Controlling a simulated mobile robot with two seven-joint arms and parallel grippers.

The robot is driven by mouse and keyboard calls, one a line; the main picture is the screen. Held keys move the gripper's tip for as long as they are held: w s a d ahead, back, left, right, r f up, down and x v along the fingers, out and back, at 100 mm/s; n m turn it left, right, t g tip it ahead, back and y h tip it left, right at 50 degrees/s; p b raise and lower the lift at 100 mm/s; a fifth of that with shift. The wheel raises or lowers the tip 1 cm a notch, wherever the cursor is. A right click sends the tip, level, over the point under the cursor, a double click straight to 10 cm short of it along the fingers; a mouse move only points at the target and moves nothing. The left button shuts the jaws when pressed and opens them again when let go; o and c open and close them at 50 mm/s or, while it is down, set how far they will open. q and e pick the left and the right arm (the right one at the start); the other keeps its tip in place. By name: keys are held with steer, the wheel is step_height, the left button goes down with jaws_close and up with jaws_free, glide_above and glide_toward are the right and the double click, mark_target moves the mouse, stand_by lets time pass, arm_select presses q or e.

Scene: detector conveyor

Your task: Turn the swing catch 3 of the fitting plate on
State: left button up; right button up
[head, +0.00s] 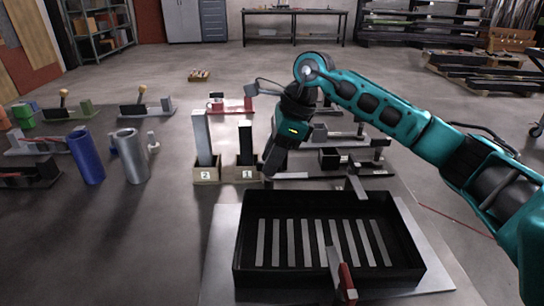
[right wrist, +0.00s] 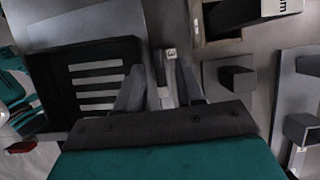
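My right gripper (head: 272,165) points down beside the box marked 1, behind the black slotted tray (head: 242,235). In the right wrist view its two dark fingers (right wrist: 160,90) stand apart, with a visible gap between them. A small tag marked 3 (right wrist: 171,54) shows in that gap, beside a light grey strip (right wrist: 192,20). I cannot tell whether the fingers touch anything. The tag is not visible in the head view. I cannot clearly make out the catch's shape or angle. My left gripper is not in view.
Boxes marked 2 (head: 206,176) and 1 (head: 247,173) hold upright bars. A light grey plate (head: 430,260) lies under the tray. A red-handled piece (head: 348,281) stands at the tray's front. Blue (head: 86,158) and silver (head: 131,157) cylinders stand left.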

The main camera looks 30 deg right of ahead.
jaws_close()
stand_by(0.3)
stand_by(1.1)
